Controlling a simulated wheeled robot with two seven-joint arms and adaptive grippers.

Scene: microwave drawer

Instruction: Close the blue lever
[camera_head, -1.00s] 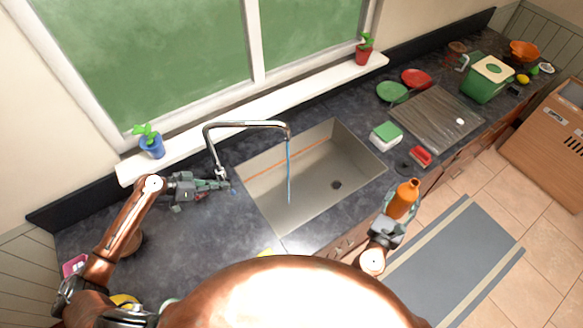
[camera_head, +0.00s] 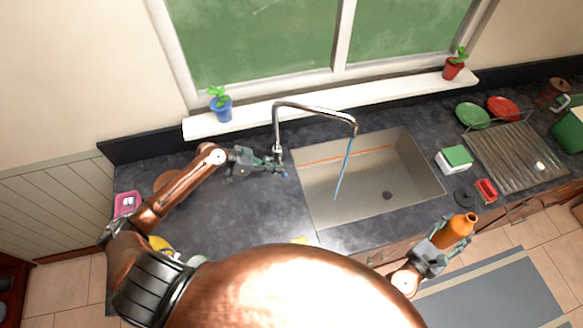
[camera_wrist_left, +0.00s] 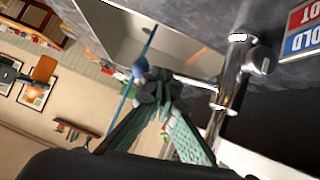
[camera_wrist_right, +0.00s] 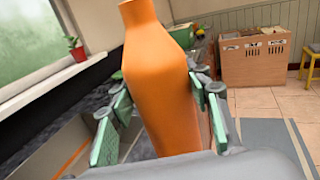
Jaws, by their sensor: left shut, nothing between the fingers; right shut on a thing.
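The chrome faucet (camera_head: 277,135) stands behind the sink (camera_head: 375,205), and a thin blue stream of water (camera_head: 345,165) runs from its spout. The small blue lever tip (camera_head: 285,174) shows beside the faucet base. My right gripper (camera_head: 440,243) is shut on an orange bottle (camera_head: 459,230) in front of the counter, right of the sink. The bottle fills the right wrist view (camera_wrist_right: 160,75).
A blue plant pot (camera_head: 221,109) and a red plant pot (camera_head: 453,68) stand on the windowsill. A green-and-white box (camera_head: 455,158), a red brush (camera_head: 486,189) and a dish rack (camera_head: 515,155) lie right of the sink. A hot/cold sign (camera_wrist_left: 303,30) is near the faucet.

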